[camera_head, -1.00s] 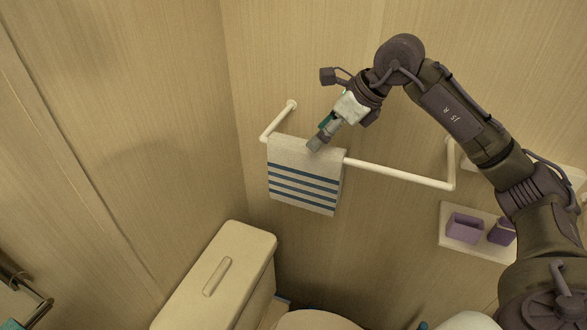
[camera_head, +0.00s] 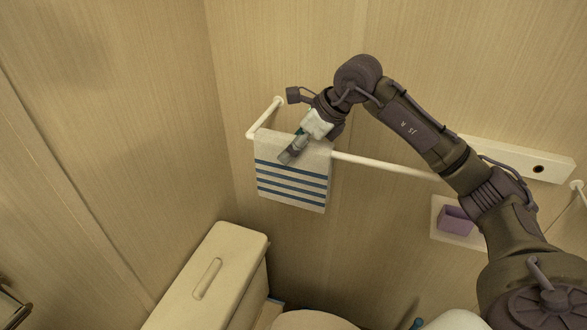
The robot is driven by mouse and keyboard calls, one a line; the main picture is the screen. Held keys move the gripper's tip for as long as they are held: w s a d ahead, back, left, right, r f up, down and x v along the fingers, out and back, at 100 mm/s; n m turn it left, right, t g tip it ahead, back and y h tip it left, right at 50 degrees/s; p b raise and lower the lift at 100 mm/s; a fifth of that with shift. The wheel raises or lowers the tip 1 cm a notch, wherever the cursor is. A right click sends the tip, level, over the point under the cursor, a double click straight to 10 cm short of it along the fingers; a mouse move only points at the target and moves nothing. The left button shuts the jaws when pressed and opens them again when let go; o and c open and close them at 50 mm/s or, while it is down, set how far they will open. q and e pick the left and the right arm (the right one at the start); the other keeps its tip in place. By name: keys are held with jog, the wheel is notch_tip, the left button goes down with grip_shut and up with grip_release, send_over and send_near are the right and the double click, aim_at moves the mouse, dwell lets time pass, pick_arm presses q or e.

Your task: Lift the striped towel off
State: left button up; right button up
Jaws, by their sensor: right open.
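The striped towel (camera_head: 292,185), white with blue stripes, hangs folded over the left part of the white wall rail (camera_head: 385,165). My right gripper (camera_head: 286,158) reaches in from the right, over the rail, with its fingertips pointing down and left. The fingertips overlap the upper part of the towel in the picture. The gripper is open; whether it touches the cloth cannot be told. The towel's back side is hidden. My left gripper does not show.
A toilet tank (camera_head: 215,275) stands below and left of the towel, with the toilet lid (camera_head: 315,320) at the bottom edge. A small shelf with a purple box (camera_head: 455,220) is at the right, partly behind my arm. Walls close in the left and back.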

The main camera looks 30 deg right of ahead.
jog(key=c, duration=0.7)
jog(key=shift+r+p, duration=5.4)
jog(key=shift+r, duration=4.65)
jog(key=shift+c, duration=0.2)
